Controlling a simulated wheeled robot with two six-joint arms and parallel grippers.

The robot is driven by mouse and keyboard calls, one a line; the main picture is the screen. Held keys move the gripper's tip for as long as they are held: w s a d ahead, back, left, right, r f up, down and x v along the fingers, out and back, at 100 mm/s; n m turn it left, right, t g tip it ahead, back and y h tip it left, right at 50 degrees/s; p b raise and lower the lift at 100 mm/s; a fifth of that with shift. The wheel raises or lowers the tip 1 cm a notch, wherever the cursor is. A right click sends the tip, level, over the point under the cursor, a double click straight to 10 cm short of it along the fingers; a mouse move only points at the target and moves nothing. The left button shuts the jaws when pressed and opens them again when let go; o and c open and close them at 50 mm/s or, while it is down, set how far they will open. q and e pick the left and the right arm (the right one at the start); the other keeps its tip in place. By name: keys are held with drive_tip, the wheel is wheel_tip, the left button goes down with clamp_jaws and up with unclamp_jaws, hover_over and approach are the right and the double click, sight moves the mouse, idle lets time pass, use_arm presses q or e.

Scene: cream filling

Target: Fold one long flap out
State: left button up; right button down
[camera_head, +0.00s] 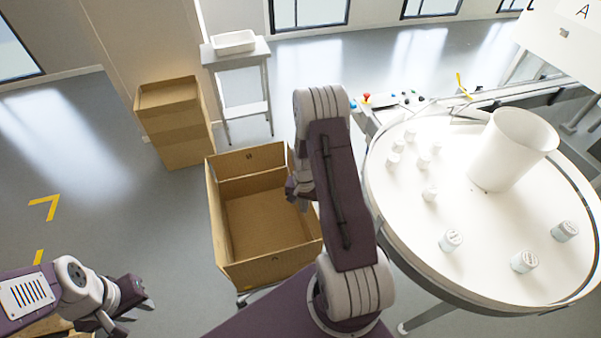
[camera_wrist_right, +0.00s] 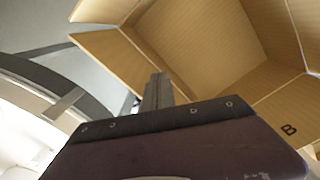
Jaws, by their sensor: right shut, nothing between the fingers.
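The open, empty cardboard box (camera_head: 265,222) stands left of the round table in the head view. Its far flap (camera_head: 247,160) stands up at the back edge. The right edge is partly hidden behind my right arm. Contact is unclear. My left gripper (camera_head: 135,305) is open and empty, low at the left.
The round white table (camera_head: 400,215) at the right carries several small white jars and a large white cylinder (camera_head: 512,148). Stacked cardboard boxes (camera_head: 172,125) and a small stand with a white tray (camera_head: 234,42) are behind the box.

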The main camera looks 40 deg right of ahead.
wheel_tip(320, 180, down, 3)
drive_tip(key=shift+f+b, duration=0.1)
drive_tip(key=shift+b, duration=1)
drive_tip(key=shift+d, duration=0.1)
drive_tip(key=shift+s+d, duration=0.15)
drive_tip(key=shift+d, duration=0.4)
drive_tip(key=shift+s+d, duration=0.15)
drive_tip(key=shift+d, duration=0.45)
drive_tip(key=shift+s+d, duration=0.2)
drive_tip(key=shift+d, duration=0.3)
drive_tip(key=shift+s+d, duration=0.2)
drive_tip(key=shift+d, duration=0.3)
